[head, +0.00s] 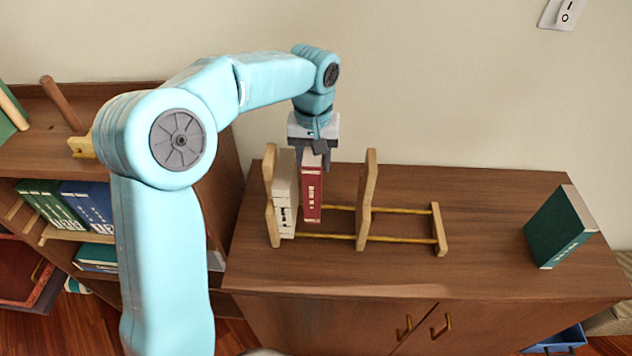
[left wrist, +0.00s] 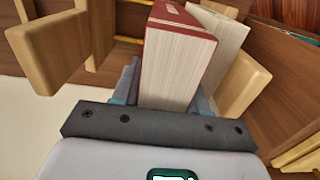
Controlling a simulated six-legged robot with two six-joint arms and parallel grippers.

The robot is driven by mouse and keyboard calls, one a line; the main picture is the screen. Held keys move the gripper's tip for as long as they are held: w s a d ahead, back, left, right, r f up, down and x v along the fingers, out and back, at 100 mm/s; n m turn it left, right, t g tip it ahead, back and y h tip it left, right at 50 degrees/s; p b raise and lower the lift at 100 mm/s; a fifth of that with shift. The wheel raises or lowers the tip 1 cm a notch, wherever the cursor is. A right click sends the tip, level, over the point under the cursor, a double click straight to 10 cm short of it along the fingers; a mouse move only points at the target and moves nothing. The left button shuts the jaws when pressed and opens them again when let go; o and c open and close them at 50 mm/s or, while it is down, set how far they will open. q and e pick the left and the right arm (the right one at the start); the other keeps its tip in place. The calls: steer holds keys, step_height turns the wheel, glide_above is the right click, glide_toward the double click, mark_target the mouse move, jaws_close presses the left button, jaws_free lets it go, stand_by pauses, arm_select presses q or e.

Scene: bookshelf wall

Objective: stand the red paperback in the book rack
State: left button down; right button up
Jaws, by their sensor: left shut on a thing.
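The red paperback (head: 312,192) stands upright in the book rack (head: 366,200), in its left compartment, just right of a cream book (head: 285,190). My left gripper (head: 314,158) comes down from above and is shut on the red book's top part. In the left wrist view the red book (left wrist: 178,60) sits between the fingers (left wrist: 165,90), with the cream book (left wrist: 220,35) beside it. I cannot tell whether the red book's bottom rests on the rack's rails. My right gripper is not in view.
A green book (head: 560,228) stands at the right of the cabinet top (head: 490,200). The rack's right compartment (head: 403,225) is empty. A lower shelf unit (head: 60,140) with green and blue books is at the left.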

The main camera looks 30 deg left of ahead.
arm_select(q)
step_height(320, 180, down, 7)
steer(key=shift+w, duration=0.15)
steer(key=shift+d, duration=0.1)
steer(key=shift+s, duration=0.2)
steer(key=shift+f, duration=0.1)
steer(key=c, duration=0.9)
jaws_free()
steer(key=shift+w+f, duration=0.1)
